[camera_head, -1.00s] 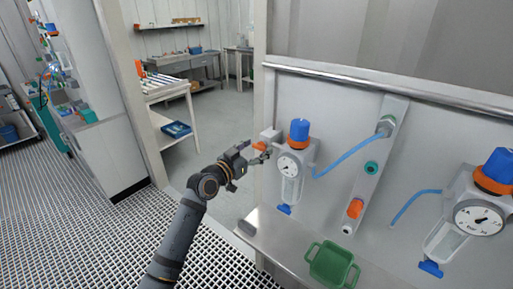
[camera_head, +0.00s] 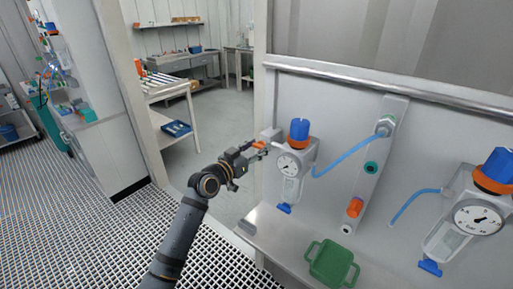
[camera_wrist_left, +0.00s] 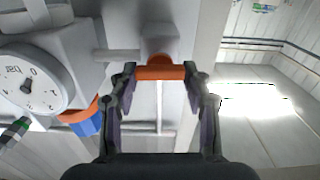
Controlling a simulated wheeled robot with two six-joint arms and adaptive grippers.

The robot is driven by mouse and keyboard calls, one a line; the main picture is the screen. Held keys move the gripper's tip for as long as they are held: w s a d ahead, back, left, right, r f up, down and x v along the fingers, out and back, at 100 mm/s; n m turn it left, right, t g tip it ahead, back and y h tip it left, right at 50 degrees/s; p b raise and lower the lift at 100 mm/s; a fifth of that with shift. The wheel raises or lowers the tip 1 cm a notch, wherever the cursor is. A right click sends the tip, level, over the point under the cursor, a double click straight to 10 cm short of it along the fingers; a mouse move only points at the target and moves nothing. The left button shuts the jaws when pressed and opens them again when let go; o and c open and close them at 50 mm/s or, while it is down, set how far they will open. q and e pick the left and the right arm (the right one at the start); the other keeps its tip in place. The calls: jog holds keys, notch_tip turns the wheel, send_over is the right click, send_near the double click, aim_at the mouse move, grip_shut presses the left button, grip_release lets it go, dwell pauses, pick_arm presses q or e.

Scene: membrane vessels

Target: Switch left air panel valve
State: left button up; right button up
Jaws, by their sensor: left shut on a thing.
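The left air panel valve has an orange handle (camera_head: 259,145) on a pale grey body (camera_head: 270,135), left of the left regulator (camera_head: 292,163) with its blue and orange knob. My left gripper (camera_head: 261,150) reaches it from the left. In the left wrist view the orange handle (camera_wrist_left: 160,72) lies crosswise between the two fingertips (camera_wrist_left: 160,76), and the fingers are shut on its ends. The regulator's round gauge (camera_wrist_left: 34,80) is at the left of that view. My right gripper is in neither view.
A green tray (camera_head: 317,270) sits on the steel ledge below the panel. A second regulator (camera_head: 478,215) and a strip with an orange knob (camera_head: 355,207) are to the right. Blue hoses run between them. A doorway and open floor (camera_head: 229,120) lie left of the panel.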

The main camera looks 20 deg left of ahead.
pick_arm(q)
jog(key=n+p, duration=0.1)
jog(key=n, duration=0.2)
jog(key=shift+r+n, duration=0.1)
jog(key=shift+n, duration=0.2)
jog(key=n+p, duration=0.2)
jog(key=n, duration=0.2)
jog(key=shift+a+n+p, duration=0.15)
jog(key=shift+n+p, duration=0.15)
jog(key=n+p, duration=0.2)
jog(key=n, duration=0.2)
jog(key=shift+f+n+p, duration=0.15)
jog(key=shift+n+p, duration=0.15)
jog(key=shift+n, duration=0.5)
jog(key=shift+f+n+p, duration=0.15)
jog(key=shift+n+p, duration=0.1)
jog(key=shift+n, duration=0.55)
jog(key=o, duration=1.2)
jog(key=shift+w+a, duration=0.1)
jog(key=shift+c, duration=0.2)
